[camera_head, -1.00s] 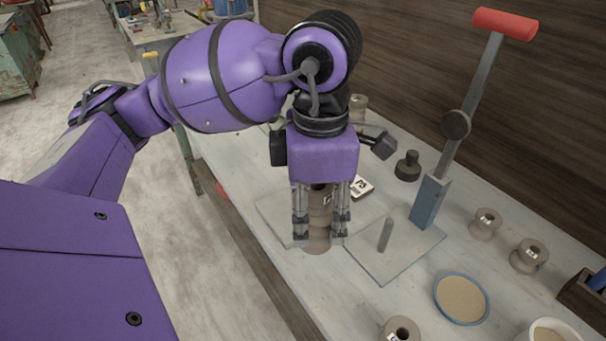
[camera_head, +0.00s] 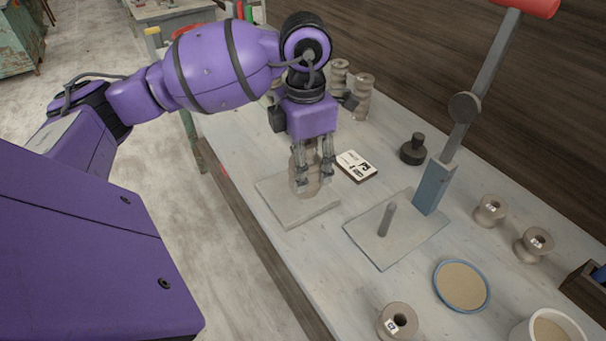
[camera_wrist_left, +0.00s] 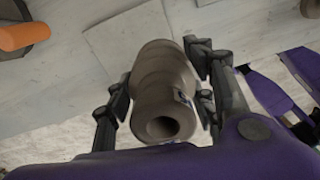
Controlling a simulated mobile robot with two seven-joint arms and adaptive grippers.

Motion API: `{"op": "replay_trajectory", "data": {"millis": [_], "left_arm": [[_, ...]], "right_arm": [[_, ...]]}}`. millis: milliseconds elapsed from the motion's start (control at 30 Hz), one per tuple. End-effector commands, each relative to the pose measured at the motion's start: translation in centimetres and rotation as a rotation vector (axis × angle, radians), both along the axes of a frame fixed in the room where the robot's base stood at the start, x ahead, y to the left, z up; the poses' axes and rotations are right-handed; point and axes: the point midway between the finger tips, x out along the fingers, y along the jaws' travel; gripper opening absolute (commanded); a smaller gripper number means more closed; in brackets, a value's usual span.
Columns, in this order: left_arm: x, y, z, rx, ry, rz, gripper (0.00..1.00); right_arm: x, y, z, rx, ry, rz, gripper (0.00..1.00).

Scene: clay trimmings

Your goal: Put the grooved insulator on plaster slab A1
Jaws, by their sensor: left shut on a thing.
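The grooved insulator (camera_head: 301,170) is a grey-brown ringed cylinder with a hole in its end. My left gripper (camera_head: 315,176) is shut around it. In the left wrist view, the insulator (camera_wrist_left: 163,95) sits between the fingers, its holed end and a small label facing the camera. In the head view it is upright over a pale square slab (camera_head: 288,213); I cannot tell whether its base touches. A white card (camera_head: 357,166) with dark print lies beside this slab; I cannot read it surely. My right gripper is not in view.
A lever press with a red handle and grey base plate (camera_head: 374,245) stands to the right. Several spools, one in front (camera_head: 397,322), a blue-rimmed dish (camera_head: 461,286) and a dark knobbed weight (camera_head: 413,150) are around it. Taller insulators (camera_head: 362,97) stand behind my gripper.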

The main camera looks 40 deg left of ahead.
Motion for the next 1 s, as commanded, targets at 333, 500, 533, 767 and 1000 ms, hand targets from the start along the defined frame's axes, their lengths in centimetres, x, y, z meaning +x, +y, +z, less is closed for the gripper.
{"op": "replay_trajectory", "data": {"millis": [333,500,533,767,1000], "left_arm": [[1.4,1.3,-2.2,0.000,-0.001,0.002,0.02],[1.3,1.3,-4.7,-0.001,-0.001,-0.001,0.02],[1.3,1.3,-4.9,0.000,-0.001,-0.001,0.02],[1.4,1.3,-5.1,0.001,-0.004,-0.001,0.02],[1.3,1.3,-5.6,0.002,-0.001,-0.001,0.57]], "right_arm": [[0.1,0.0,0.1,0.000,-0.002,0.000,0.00],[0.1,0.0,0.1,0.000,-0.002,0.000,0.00],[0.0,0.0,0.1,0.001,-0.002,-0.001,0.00],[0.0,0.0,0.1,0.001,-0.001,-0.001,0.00],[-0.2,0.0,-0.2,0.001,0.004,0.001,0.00]]}}
